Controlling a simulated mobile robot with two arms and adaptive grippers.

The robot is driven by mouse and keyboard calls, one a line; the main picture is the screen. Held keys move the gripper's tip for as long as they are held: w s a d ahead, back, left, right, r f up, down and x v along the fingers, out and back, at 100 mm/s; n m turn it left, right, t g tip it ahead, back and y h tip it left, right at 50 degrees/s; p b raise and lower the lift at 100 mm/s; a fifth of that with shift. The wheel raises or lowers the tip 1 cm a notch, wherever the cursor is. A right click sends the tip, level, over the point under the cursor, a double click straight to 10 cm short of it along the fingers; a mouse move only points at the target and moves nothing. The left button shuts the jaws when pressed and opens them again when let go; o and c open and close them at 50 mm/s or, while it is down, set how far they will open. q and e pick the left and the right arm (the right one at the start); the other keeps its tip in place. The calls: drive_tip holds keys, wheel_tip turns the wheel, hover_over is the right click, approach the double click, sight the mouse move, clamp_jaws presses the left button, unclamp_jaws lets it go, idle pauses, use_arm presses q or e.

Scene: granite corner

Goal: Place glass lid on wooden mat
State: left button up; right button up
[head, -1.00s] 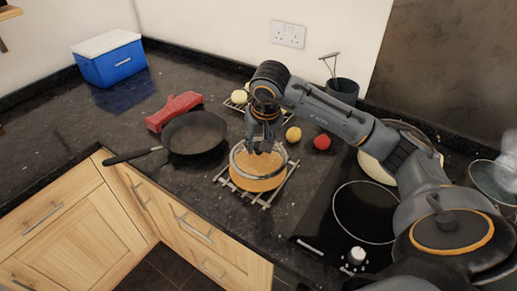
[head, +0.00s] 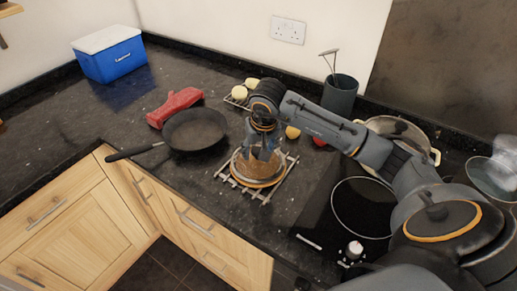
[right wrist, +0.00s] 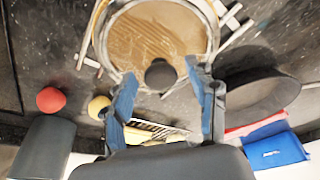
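The glass lid (head: 246,182) is a clear disc with a metal rim and a dark knob. It lies over the round brown wooden mat (right wrist: 152,30), which shows through the glass in the right wrist view. The lid's knob (right wrist: 160,75) sits between the fingers of my right gripper (right wrist: 166,98), with a gap on each side. My right gripper (head: 262,153) points down over the lid in the head view and is open. It hides part of the lid there. My left gripper is not in view.
A slatted metal rack (head: 283,181) is under the mat. A black pan (head: 195,130) and red mitt (head: 174,105) are to the left. A yellow ball (head: 292,132), a mostly hidden red ball (head: 320,140) and a dark utensil pot (head: 340,94) stand behind. The cooktop (head: 325,215) is at right.

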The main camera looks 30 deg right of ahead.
sight(262, 167)
drive_tip(key=shift+r, duration=0.1)
drive_tip(key=shift+r, duration=0.2)
drive_tip(key=b+v, duration=0.1)
drive_tip(key=v, duration=1)
drive_tip(key=shift+s+r+b, duration=0.2)
drive_tip(key=shift+r+b, duration=0.15)
drive_tip(key=shift+b, duration=0.05)
drive_tip(key=shift+f, duration=0.1)
